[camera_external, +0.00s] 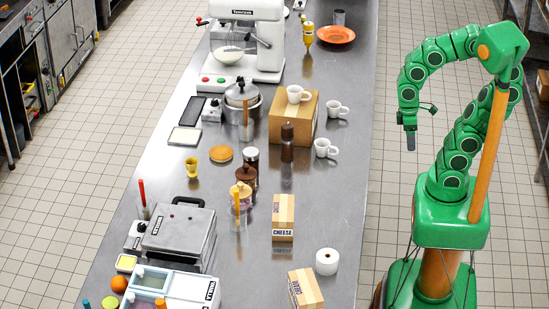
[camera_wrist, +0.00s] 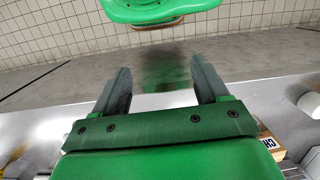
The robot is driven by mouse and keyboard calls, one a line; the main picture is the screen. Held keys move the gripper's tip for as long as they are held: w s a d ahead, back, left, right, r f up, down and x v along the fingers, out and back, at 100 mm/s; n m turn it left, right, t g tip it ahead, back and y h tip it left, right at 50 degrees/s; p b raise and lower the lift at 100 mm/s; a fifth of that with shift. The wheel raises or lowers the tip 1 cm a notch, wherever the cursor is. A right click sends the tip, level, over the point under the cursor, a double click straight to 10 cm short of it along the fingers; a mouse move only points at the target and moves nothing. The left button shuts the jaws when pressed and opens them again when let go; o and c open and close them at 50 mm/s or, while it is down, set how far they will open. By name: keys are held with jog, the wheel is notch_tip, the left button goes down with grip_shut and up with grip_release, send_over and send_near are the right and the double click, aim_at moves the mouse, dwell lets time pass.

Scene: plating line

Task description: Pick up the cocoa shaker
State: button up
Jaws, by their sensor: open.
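A small shaker-like jar (camera_external: 251,158) with a dark lid and dark contents stands mid-counter, left of the dark brown mill; it looks most like the cocoa shaker, but its label is too small to read. Brown-lidded jars (camera_external: 246,174) stand just in front of it. My gripper (camera_external: 410,142) hangs beyond the counter's right edge, well to the right of the jar. In the wrist view my gripper (camera_wrist: 161,88) is open, its two dark fingers apart with nothing between them. I cannot make out the shaker in the wrist view.
The dark mill (camera_external: 287,142) stands before a cardboard box (camera_external: 294,116). White cups (camera_external: 325,148), a cheese box (camera_external: 283,218) and a white roll (camera_external: 327,261) stand along the counter's right half. A grill press (camera_external: 180,235) is at front left. The counter's right strip (camera_external: 346,200) is clear.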

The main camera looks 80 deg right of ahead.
jog(key=d, duration=0.2)
jog(key=t, duration=1.4)
send_near(246, 158)
jog(key=f, duration=0.1)
jog(key=w+d+f, duration=0.2)
jog(key=shift+f, duration=0.35)
jog(key=shift+x, duration=1.35)
jog(key=shift+w+d+f, duration=0.1)
jog(key=shift+w+f, duration=0.15)
jog(key=shift+w, duration=0.45)
jog(key=shift+w+d+f, duration=0.15)
jog(key=shift+w+f, duration=0.05)
jog(key=shift+w, duration=0.55)
jog(key=shift+x, duration=1.05)
jog(key=c, duration=0.8)
jog(key=shift+c, duration=0.2)
